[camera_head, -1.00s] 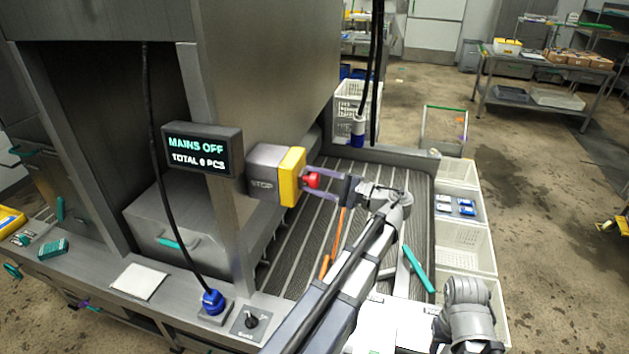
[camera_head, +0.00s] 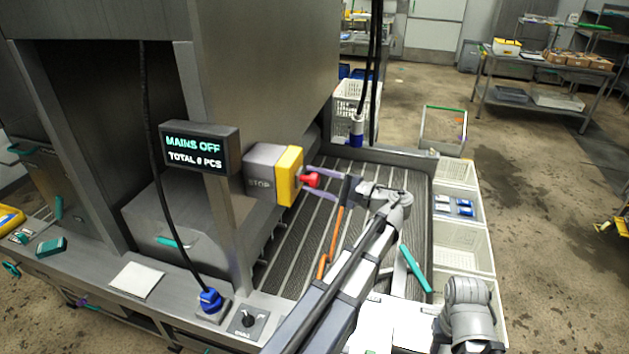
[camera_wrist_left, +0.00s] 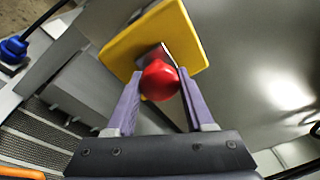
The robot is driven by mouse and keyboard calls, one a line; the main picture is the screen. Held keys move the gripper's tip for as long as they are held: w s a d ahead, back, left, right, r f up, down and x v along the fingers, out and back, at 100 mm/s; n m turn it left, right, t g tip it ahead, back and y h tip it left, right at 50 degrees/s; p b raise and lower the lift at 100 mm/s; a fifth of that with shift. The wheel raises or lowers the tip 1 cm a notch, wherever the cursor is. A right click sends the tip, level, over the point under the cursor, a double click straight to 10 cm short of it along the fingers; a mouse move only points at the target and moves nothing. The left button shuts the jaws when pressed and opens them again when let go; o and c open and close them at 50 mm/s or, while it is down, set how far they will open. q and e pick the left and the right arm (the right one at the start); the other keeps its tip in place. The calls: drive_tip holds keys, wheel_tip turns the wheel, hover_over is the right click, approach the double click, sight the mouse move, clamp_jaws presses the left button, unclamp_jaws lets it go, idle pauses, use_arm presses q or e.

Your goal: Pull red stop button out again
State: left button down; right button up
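The red stop button (camera_head: 312,180) sits on the yellow face plate (camera_head: 290,176) of the grey box marked STOP (camera_head: 262,172). My left gripper (camera_head: 308,179) reaches it from the right, its two purple fingers on either side of the button. In the left wrist view the red button (camera_wrist_left: 159,80) lies between the fingertips (camera_wrist_left: 160,76), which appear to touch both its sides. A short stem shows between the button and the yellow plate (camera_wrist_left: 125,50). My right gripper is not seen; only a grey part of my right arm shows at the lower right.
A display (camera_head: 200,149) reading MAINS OFF stands left of the stop box. A blue plug (camera_head: 211,300) and a black rotary switch (camera_head: 248,319) are on the front ledge. A ribbed conveyor (camera_head: 300,240) lies below my left arm, with white crates (camera_head: 462,248) at its right.

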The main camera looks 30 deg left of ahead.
use_arm(q)
drive_tip(key=shift+d, duration=0.5)
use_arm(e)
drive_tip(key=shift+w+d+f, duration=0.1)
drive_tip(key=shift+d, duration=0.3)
use_arm(q)
drive_tip(key=shift+w+f, duration=0.1)
drive_tip(key=c, duration=0.7)
unclamp_jaws()
drive_tip(key=shift+a, duration=0.2)
drive_tip(key=shift+c, duration=0.2)
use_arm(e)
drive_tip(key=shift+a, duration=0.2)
use_arm(q)
drive_tip(key=o, duration=0.5)
drive_tip(key=shift+d, duration=0.15)
drive_tip(key=shift+c, duration=0.2)
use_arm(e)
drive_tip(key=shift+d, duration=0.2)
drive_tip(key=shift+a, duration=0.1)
use_arm(q)
drive_tip(key=d, duration=0.7)
drive_tip(key=shift+w+d, duration=0.2)
drive_tip(key=shift+d, duration=0.1)
